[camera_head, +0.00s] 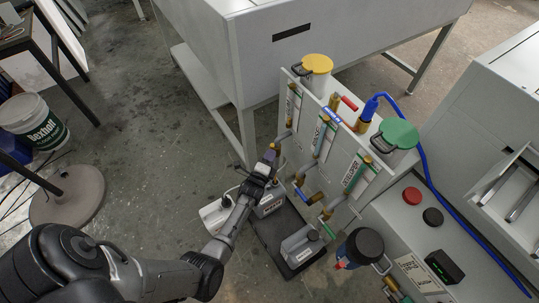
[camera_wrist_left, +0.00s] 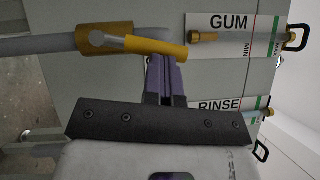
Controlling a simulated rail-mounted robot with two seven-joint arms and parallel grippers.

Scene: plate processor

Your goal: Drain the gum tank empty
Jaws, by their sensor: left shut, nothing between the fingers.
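The gum gauge (camera_wrist_left: 236,35) is a white strip with GUM lettering, MIN and MAX marks and a brass fitting. Beside it in the wrist view is a brass drain valve (camera_wrist_left: 104,39) with a yellow lever (camera_wrist_left: 155,47) and a grey hose (camera_wrist_left: 50,46). My left gripper (camera_wrist_left: 161,58) is shut and empty, its purple fingertips right at the lever; I cannot tell whether they touch. In the head view my left gripper (camera_head: 268,163) is at the tank unit's left end, above a canister (camera_head: 270,206) on a black tray (camera_head: 264,233). The gum level is unclear. My right gripper is out of view.
The tank unit has a yellow cap (camera_head: 317,64), a green cap (camera_head: 398,133) and a blue hose (camera_head: 424,166). A grey canister (camera_head: 301,246) is on the tray and a white one (camera_head: 214,215) stands beside it. A dark container (camera_head: 362,247) is at right.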

